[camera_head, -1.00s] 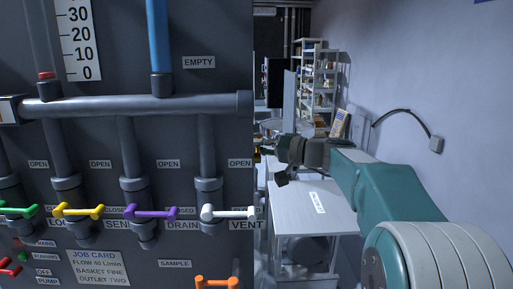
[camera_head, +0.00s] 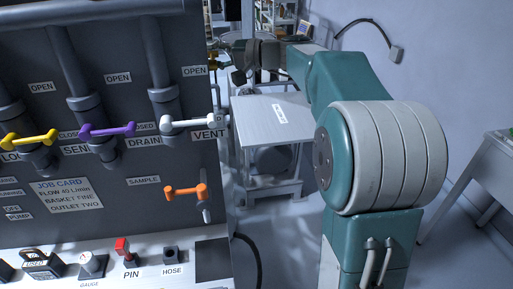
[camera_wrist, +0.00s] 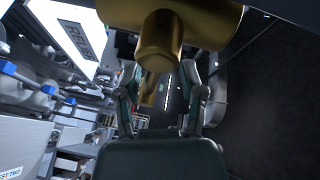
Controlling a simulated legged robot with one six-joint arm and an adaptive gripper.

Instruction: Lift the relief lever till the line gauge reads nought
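In the wrist view a brass fitting (camera_wrist: 160,42) with a rounded, downward stub fills the top. A narrower brass piece (camera_wrist: 149,92) shows below it, between my fingers in the picture. A white label (camera_wrist: 72,38), partly cut off, seems to begin with "RELIE". My gripper (camera_wrist: 161,88) has its two fingers well apart. I cannot tell whether they touch the brass. In the head view my gripper (camera_head: 238,62) is small and dark, just beyond the panel's right edge. I cannot make out the relief lever as a whole, and no line gauge reading shows.
The dark panel (camera_head: 110,190) at left carries yellow (camera_head: 28,140), purple (camera_head: 108,130), white (camera_head: 192,122) and orange (camera_head: 185,191) handles. A shelf below holds a red pin (camera_head: 123,247) and a small gauge (camera_head: 92,263). A grey table (camera_head: 262,115) stands beyond; another (camera_head: 480,180) is at right.

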